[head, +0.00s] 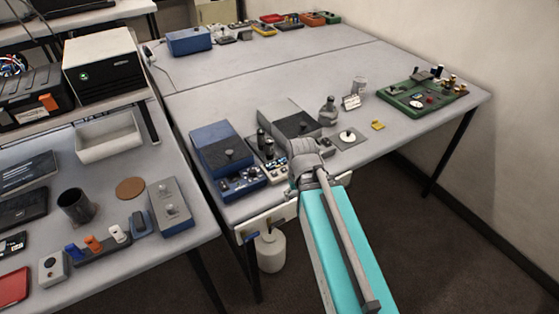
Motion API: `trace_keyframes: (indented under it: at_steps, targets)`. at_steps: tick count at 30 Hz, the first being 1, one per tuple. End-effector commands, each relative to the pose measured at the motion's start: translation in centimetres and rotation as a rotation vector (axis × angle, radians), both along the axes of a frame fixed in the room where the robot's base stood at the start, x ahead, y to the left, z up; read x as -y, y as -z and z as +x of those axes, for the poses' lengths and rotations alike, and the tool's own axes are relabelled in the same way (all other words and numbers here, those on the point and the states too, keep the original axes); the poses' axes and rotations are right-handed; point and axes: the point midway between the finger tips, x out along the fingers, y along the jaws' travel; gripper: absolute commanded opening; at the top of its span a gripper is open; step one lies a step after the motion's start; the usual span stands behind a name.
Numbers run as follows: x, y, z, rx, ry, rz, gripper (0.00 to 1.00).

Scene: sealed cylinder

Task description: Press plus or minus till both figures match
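My arm reaches from the bottom of the head view to the front edge of the far table. My gripper (292,172) is at its end, low over small devices there; its fingers are too small and covered to make out. A blue device with a dark sloping top (224,152) stands to its left, with a blue panel of small buttons or knobs (241,184) in front. A small pale keyed device (274,170) lies right beside my gripper and is partly hidden. I cannot read any figures or plus and minus signs, nor tell whether my gripper touches anything.
A grey box with a dark top (291,122), a grey bottle (328,110) and a green board (418,92) stand behind and right. The left table holds a white tray (108,137), a dark cup (75,206) and a grey switch box (171,206). The far table's middle is clear.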

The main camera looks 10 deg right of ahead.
Motion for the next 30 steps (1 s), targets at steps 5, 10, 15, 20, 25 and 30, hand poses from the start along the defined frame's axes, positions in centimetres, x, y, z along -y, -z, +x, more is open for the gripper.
trace_keyframes:
  at_steps: [5, 10, 15, 20, 25, 30]
  targets:
    - [0.0, 0.0, 0.0, 0.0, 0.0, 0.0, 0.78]
    - [0.0, 0.0, 0.0, 0.0, 0.0, 0.0, 0.78]
    - [0.0, 0.0, 0.0, 0.0, 0.0, 0.0, 0.7]
    - [0.0, 0.0, 0.0, 0.0, 0.0, 0.0, 0.41]
    - [0.0, 0.0, 0.0, 0.0, 0.0, 0.0, 0.09]
    - [0.0, 0.0, 0.0, 0.0, 0.0, 0.0, 0.0]
